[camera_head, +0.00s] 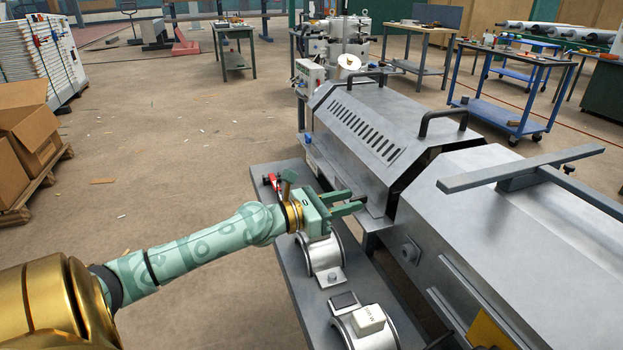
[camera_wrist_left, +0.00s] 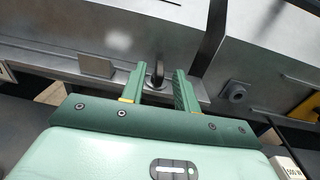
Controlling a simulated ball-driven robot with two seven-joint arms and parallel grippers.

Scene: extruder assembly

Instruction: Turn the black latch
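My left gripper (camera_head: 356,200) reaches in from the left toward the side of the grey metal housing (camera_head: 362,125). Its two green fingers are apart, and nothing is clamped between them. In the left wrist view, the gripper (camera_wrist_left: 160,72) points at a small dark upright latch (camera_wrist_left: 157,70) on the housing's lower edge. The latch appears between the two fingertips in that view, with a gap on each side. I cannot tell whether the fingertips reach past it. In the head view the latch is small and mostly hard to make out behind the fingers. My right gripper is not in view.
A grey side shelf (camera_head: 290,262) below my left gripper holds metal half-ring clamps (camera_head: 323,255) and a red-handled tool (camera_head: 272,182). A second housing cover (camera_head: 530,220) with a long grey bar stands at the right.

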